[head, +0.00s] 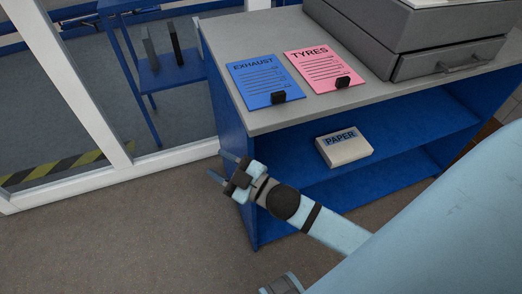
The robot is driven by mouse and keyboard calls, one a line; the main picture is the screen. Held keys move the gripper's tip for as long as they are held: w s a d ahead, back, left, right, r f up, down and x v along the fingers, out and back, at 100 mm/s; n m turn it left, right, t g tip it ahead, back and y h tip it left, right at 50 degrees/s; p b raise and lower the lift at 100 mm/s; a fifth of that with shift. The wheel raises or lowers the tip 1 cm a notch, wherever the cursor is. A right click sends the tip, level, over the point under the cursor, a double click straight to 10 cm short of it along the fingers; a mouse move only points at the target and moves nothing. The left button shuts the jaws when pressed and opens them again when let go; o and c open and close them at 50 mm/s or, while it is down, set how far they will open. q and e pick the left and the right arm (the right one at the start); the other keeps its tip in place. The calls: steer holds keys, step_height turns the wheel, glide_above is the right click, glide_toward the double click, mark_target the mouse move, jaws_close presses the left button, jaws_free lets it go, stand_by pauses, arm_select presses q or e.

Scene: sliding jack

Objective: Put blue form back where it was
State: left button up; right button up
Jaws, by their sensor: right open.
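The blue form (258,80), headed EXHAUST, lies flat on the grey counter top near its left edge, with a black clip at its lower right. A pink form (316,70), headed TYRES, lies just to its right with a similar clip. My right gripper (221,166) is open and empty. In the picture it shows below and left of the blue form, in front of the counter's left end, apart from both forms. My left gripper is not in view.
The counter (385,98) has open blue shelves below, with a PAPER box (344,148) on one. A grey drawer unit (450,60) stands on top at right. A white-framed partition (80,80) is at left, with a blue stand (165,75) beyond. Bare floor lies in front.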

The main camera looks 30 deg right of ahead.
steer(key=s+d+f+m+g+h, duration=0.1)
steer(key=s+f+m+g+h, duration=0.1)
steer(key=s+f, duration=0.4)
steer(key=s+d+f+m+g+h, duration=0.1)
steer(key=s+f+m+g+h, duration=0.2)
steer(key=s+f+m, duration=0.3)
step_height(320, 180, down, 4)
steer(key=shift+d+f+m+g, duration=0.2)
steer(key=shift+d+m+g, duration=0.1)
steer(key=shift+g, duration=0.6)
arm_select(q)
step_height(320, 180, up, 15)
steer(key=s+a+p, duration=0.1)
steer(key=p, duration=1.9)
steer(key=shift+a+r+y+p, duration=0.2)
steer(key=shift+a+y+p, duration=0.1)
steer(key=shift+p, duration=0.1)
arm_select(e)
step_height(320, 180, up, 15)
steer(key=s+d, duration=0.1)
steer(key=shift+d+r+h, duration=0.2)
steer(key=shift+d+h, duration=0.05)
steer(key=shift+h, duration=0.05)
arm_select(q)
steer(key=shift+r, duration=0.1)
arm_select(e)
steer(key=shift+a+r, duration=0.15)
